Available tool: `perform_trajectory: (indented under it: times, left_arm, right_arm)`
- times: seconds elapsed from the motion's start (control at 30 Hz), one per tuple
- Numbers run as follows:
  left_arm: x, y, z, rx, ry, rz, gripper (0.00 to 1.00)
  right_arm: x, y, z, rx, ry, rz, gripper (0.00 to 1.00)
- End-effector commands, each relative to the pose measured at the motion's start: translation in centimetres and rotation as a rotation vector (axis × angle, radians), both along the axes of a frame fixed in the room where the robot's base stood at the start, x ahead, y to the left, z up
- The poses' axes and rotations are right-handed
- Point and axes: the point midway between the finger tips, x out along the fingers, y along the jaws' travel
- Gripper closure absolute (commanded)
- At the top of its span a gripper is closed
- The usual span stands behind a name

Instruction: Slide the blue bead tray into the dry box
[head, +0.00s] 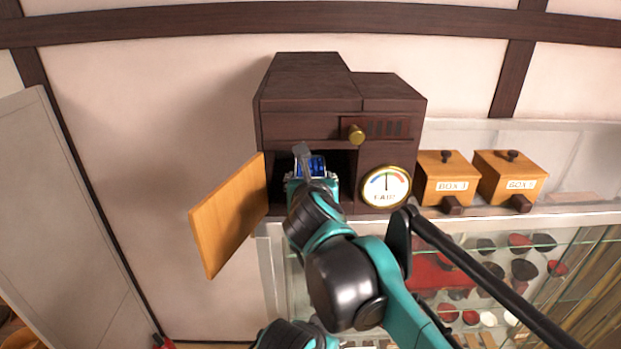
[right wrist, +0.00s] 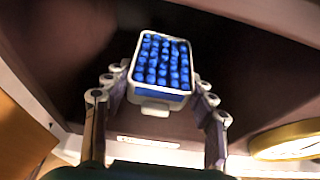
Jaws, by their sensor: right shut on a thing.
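The dry box (head: 300,85) is a dark wooden cabinet with a dark open compartment (head: 282,168) at its lower left. Its orange wooden door (head: 228,217) stands swung open to the left. The blue bead tray (head: 312,166) is at the compartment mouth; in the right wrist view the white-rimmed tray (right wrist: 153,106) holds many blue beads, with the dark interior around and beyond it. My right gripper (head: 310,172) is shut on the tray, its fingers at both sides of it. How deep the tray sits is hard to tell. My left gripper is not in view.
A round gauge (head: 386,188) and a brass knob (head: 356,134) are on the box front, right of and above the opening. Two small orange lidded boxes (head: 446,177) (head: 510,175) stand to the right. A glass case (head: 470,250) with bowls is below.

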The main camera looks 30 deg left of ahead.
Motion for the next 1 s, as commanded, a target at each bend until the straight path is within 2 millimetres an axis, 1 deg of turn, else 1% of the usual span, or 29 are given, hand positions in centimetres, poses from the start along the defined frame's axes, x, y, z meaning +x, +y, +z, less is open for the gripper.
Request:
perform_trajectory:
  times: [0.13,0.17,0.2,0.23,0.27,0.57,0.67,0.77,1.0]
  left_arm:
    - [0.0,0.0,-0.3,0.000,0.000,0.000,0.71]
    - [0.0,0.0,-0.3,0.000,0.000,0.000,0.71]
    - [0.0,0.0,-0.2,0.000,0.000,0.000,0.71]
    - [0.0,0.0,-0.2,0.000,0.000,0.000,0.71]
    - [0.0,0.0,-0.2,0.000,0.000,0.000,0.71]
    - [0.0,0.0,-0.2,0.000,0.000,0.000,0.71]
    - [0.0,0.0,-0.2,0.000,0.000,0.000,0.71]
    - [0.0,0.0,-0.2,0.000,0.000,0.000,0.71]
    - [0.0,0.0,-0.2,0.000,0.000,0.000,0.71]
  right_arm:
    - [0.0,0.0,-0.4,0.000,0.000,0.000,0.75]
    - [0.0,0.0,-0.4,0.000,0.000,0.000,0.41]
    - [0.0,0.0,-0.3,0.000,0.000,0.000,0.31]
    - [0.0,0.0,-0.3,0.000,0.000,0.000,0.23]
    - [0.0,0.0,-0.3,0.000,0.000,0.000,0.20]
    - [0.0,0.0,-0.3,0.000,0.000,0.000,0.20]
    - [-0.5,-0.3,-0.1,-0.001,0.000,0.000,0.20]
    - [-1.7,-1.0,0.4,-0.001,0.000,0.000,0.20]
    - [-6.1,-3.6,2.0,0.000,0.000,0.002,0.20]
